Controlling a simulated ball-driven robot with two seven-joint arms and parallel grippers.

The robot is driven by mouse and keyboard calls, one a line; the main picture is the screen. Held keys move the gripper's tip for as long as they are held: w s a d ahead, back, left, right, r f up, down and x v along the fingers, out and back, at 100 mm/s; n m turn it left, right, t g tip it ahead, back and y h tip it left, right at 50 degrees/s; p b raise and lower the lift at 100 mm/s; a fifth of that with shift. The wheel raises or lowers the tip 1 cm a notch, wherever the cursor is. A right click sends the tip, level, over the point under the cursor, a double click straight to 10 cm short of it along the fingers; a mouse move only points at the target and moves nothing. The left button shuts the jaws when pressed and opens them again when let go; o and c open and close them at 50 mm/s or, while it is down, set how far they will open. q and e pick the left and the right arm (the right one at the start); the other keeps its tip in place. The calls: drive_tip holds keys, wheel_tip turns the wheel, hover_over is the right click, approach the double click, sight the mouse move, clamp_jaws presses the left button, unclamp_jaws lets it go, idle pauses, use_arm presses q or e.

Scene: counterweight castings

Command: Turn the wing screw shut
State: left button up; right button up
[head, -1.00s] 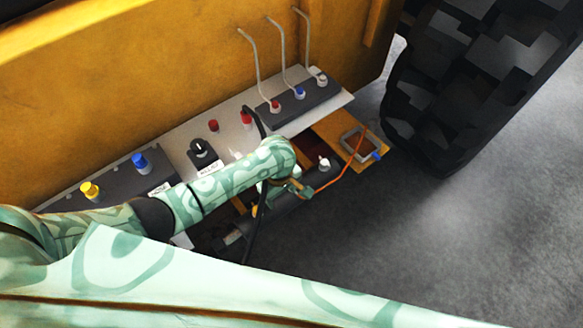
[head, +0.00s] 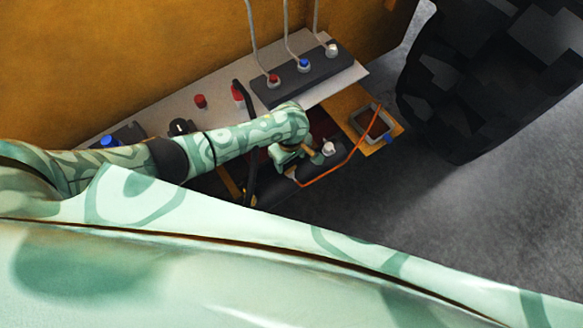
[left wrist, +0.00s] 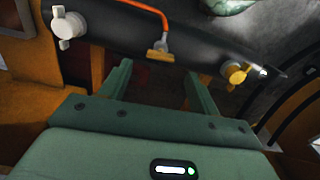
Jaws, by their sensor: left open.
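A black cylinder (left wrist: 130,42) runs across the left wrist view. A white winged screw (left wrist: 67,26) is on its left end, and a yellow winged screw (left wrist: 236,72) is near its right end. The white one also shows in the head view (head: 328,148). I cannot tell which one is meant. My left gripper (left wrist: 158,72) is open and empty, its fingers pointing at the cylinder between the two screws. In the head view the left gripper (head: 309,158) is just left of the white screw, partly hidden by its wrist. My right gripper is not in view.
An orange hose (head: 355,152) ends at a brass fitting (left wrist: 160,55) between the fingers' line. A black cable (head: 246,120) passes close to my left arm. A dark valve block (head: 305,80) with capped pipes stands behind. A large tyre (head: 480,80) is at right.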

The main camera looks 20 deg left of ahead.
use_arm(q)
wheel_tip(320, 180, down, 4)
drive_tip(key=shift+s+r+b, duration=0.1)
drive_tip(key=shift+b, duration=0.7)
drive_tip(key=shift+f+b, duration=0.4)
drive_tip(key=shift+f, duration=0.25)
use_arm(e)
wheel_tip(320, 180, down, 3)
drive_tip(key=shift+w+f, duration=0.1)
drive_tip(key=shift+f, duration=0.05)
